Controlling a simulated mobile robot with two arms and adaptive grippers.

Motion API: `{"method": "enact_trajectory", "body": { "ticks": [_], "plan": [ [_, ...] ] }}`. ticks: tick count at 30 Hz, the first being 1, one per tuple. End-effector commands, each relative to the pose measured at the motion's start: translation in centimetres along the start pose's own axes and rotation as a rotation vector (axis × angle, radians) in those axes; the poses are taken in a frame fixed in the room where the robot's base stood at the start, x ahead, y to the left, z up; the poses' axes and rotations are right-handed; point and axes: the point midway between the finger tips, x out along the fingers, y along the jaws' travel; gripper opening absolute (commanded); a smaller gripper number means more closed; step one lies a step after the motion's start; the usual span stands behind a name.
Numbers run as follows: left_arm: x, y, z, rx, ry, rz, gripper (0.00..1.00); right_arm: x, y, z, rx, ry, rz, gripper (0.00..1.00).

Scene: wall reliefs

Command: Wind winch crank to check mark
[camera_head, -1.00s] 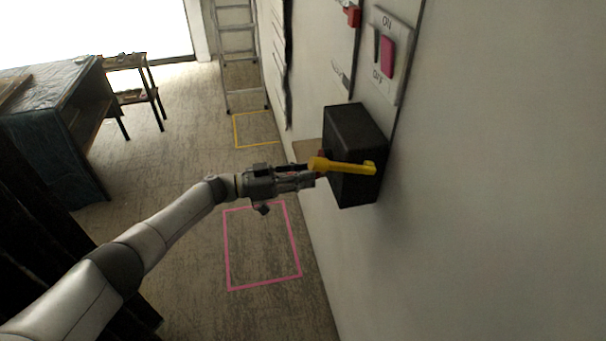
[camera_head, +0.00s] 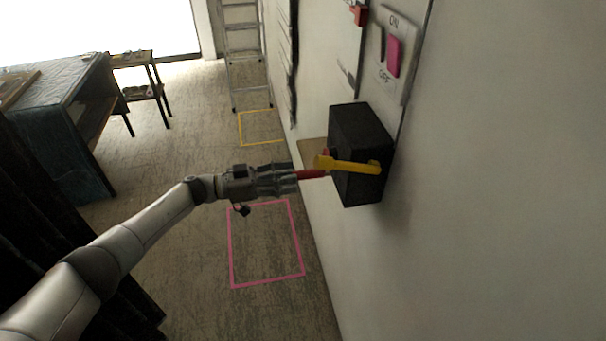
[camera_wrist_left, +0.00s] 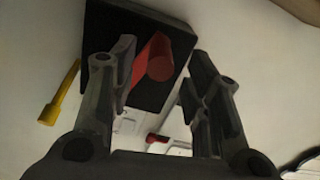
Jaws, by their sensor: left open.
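The winch is a black box (camera_head: 361,140) on the wall, with a yellow crank arm (camera_head: 350,165) across its face. My left gripper (camera_head: 296,180) is open, at the handle's free end. In the left wrist view the red handle (camera_wrist_left: 158,62) lies between the open fingers, nearer the left one; contact cannot be told. The black box (camera_wrist_left: 115,35) is behind it, and a yellow bar (camera_wrist_left: 62,93) shows at the left. No check mark can be made out. My right gripper is not in view.
A pink switch (camera_head: 393,56) on an ON/OFF plate (camera_head: 410,85) is above the box, with a red part (camera_head: 358,15) farther along the wall. A ladder (camera_head: 243,60) stands beyond. Pink (camera_head: 232,250) and yellow (camera_head: 240,130) outlines mark clear floor.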

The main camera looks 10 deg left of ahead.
Motion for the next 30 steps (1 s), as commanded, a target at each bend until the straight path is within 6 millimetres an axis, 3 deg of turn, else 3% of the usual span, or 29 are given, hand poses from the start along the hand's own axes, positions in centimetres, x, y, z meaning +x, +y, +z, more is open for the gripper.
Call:
{"method": "enact_trajectory", "body": {
  "ticks": [3, 10, 26, 30],
  "plan": [
    [-2.6, 0.0, 0.0, 0.0, -0.001, -0.001, 0.44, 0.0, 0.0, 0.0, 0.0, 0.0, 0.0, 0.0],
    [-5.5, 0.1, 0.1, -0.001, 0.0, 0.002, 0.44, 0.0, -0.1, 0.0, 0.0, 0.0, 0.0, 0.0],
    [-6.0, 0.1, 0.0, 0.0, 0.001, 0.002, 0.44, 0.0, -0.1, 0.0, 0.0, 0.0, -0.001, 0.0],
    [-5.8, -0.3, 1.4, -0.001, 0.013, -0.036, 0.44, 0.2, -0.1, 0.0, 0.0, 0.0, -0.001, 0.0]
  ]
}}
